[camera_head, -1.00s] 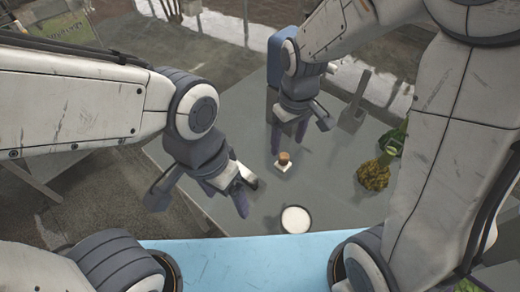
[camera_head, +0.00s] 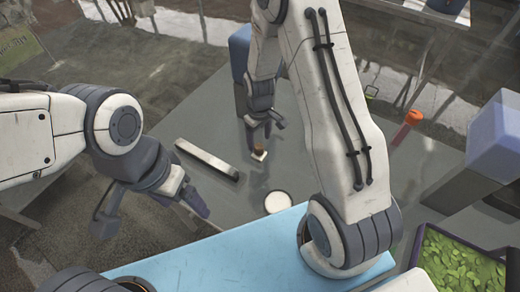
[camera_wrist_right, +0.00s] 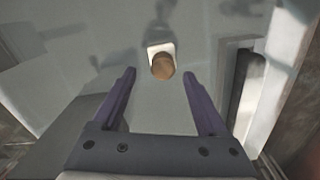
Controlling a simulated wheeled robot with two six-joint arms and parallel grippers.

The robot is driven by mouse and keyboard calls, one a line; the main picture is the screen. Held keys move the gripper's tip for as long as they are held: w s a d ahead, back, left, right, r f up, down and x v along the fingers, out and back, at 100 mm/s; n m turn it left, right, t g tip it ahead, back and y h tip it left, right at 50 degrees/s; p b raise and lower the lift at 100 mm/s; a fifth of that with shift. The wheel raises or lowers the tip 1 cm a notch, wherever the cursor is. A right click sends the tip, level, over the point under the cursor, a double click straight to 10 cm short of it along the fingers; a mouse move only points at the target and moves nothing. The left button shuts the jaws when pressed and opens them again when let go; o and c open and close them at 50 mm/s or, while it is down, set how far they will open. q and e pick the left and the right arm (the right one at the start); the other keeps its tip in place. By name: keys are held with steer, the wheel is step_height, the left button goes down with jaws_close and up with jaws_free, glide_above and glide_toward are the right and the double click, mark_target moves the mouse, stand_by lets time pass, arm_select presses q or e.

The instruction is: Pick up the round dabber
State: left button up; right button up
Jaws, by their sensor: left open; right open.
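The round dabber (camera_head: 259,151), with a brown rounded top on a small white square base, stands on the grey table. It also shows in the right wrist view (camera_wrist_right: 163,66), just beyond the fingertips and between their lines. My right gripper (camera_head: 260,132) is open and empty, with its fingers close to the dabber at its far side. In the right wrist view its two purple fingers (camera_wrist_right: 158,76) are spread wide and do not touch the dabber. My left gripper (camera_head: 150,210) is open and empty, at the table's left edge, away from the dabber.
A round white dish (camera_head: 278,202) sits nearer on the table. A long whitish bar (camera_head: 206,158) lies left of the dabber. A blue box (camera_head: 239,52) stands behind. An orange-topped item (camera_head: 412,118) and a green-filled tray (camera_head: 462,264) are at the right. A light blue surface (camera_head: 220,252) is in front.

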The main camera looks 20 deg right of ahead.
mark_target(259, 146)
steer(key=shift+s+a+f+p, duration=0.15)
steer(key=shift+f+p, duration=0.45)
steer(key=shift+f, duration=1.2)
steer(key=shift+c, duration=0.3)
jaws_close()
steer(key=shift+r, duration=0.15)
